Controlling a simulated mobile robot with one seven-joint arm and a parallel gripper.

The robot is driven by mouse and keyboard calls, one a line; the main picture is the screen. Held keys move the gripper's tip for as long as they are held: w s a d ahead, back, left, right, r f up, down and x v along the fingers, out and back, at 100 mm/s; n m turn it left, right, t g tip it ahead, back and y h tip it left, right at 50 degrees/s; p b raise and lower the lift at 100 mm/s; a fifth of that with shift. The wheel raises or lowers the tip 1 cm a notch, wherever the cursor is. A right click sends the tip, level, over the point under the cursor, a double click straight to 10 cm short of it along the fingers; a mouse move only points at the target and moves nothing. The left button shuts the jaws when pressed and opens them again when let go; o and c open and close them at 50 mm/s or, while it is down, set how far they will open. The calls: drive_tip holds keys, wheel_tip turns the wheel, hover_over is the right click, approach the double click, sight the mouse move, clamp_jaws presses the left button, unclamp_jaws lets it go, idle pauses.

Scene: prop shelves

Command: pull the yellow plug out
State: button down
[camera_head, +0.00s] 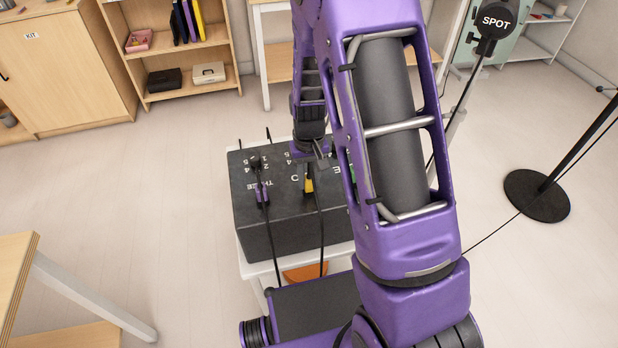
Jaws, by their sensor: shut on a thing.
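The yellow plug (309,185) is at the middle of the black box (300,222), with a dark cable running down over the box's front. My gripper (310,163) reaches down from above and is shut on the yellow plug. Its fingertips are small and dark here, and they hide the plug's upper part. Whether the plug is still seated in its socket is hard to tell. A purple plug (262,195) with its own cable sits on the box to the left.
The box stands on a white stand (258,268). A table edge (20,262) is at left, a shelf (190,92) behind, and a black round stand base (536,197) at right.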

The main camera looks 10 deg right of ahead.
sight(309, 174)
drive_tip(key=c, duration=1.2)
unclamp_jaws()
clamp_jaws()
drive_tip(key=shift+r+p, duration=0.35)
drive_tip(key=shift+r, duration=0.2)
drive_tip(key=shift+r+p, duration=0.3)
drive_tip(key=shift+r, duration=0.15)
drive_tip(key=shift+r+p, duration=0.9)
drive_tip(key=shift+r, duration=0.35)
drive_tip(key=shift+r+p, duration=1.25)
drive_tip(key=shift+r, duration=0.75)
